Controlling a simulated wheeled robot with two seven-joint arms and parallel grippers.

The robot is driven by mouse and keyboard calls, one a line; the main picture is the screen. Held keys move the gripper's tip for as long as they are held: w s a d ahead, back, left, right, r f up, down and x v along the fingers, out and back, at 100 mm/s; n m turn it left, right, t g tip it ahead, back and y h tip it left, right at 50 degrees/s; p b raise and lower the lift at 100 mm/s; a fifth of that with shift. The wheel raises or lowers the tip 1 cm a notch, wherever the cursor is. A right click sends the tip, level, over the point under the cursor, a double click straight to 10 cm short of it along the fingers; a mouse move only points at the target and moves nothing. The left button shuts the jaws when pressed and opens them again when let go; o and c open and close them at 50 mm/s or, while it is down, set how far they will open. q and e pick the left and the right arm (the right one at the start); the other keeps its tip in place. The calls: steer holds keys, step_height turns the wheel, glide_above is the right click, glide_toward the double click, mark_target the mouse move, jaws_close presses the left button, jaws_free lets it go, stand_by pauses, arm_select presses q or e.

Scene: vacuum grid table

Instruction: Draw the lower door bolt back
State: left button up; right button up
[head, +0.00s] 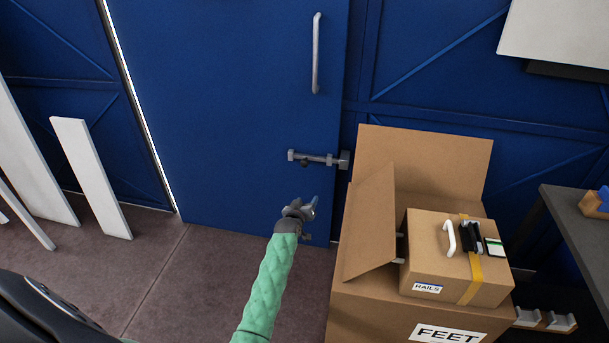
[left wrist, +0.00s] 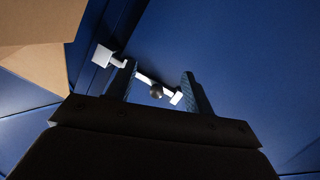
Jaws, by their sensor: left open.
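The grey door bolt (head: 318,158) lies level across the right edge of the blue door (head: 230,100), below the handle. Its bar appears to reach the bracket (head: 344,160) on the frame at right. A dark round knob (head: 304,163) sits under the bar. My left gripper (head: 312,203) is open and empty, below the bolt in the head view. In the left wrist view the knob (left wrist: 156,91) shows between the two fingertips (left wrist: 160,75), apart from both as far as I can see. One finger hides part of the bar. My right gripper is not in view.
An open cardboard box (head: 420,165) stands right of the door, its flap close to my left gripper. A smaller box (head: 430,265) sits in it. A white handle (head: 316,52) is above the bolt. White boards (head: 92,180) lean at left. Floor before the door is clear.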

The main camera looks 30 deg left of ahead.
mark_target(304, 165)
arm_select(q)
steer(key=shift+w+a+r+n+t+y+b, duration=0.4)
steer(key=shift+w+a+r, duration=0.75)
steer(key=shift+w, duration=1.1)
steer(key=shift+w+a+r+n+t+y+b, duration=0.45)
steer(key=shift+w+a+r, duration=0.7)
steer(key=shift+w, duration=1.15)
steer(key=shift+w+a+r+n+t+y+b, duration=0.4)
steer(key=shift+w+a+r, duration=0.75)
steer(key=shift+w, duration=1.1)
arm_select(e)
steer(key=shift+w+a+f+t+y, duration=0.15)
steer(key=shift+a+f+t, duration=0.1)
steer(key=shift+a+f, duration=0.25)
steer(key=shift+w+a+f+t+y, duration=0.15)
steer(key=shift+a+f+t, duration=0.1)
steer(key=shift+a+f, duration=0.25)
arm_select(q)
steer(key=shift+a+f, duration=0.15)
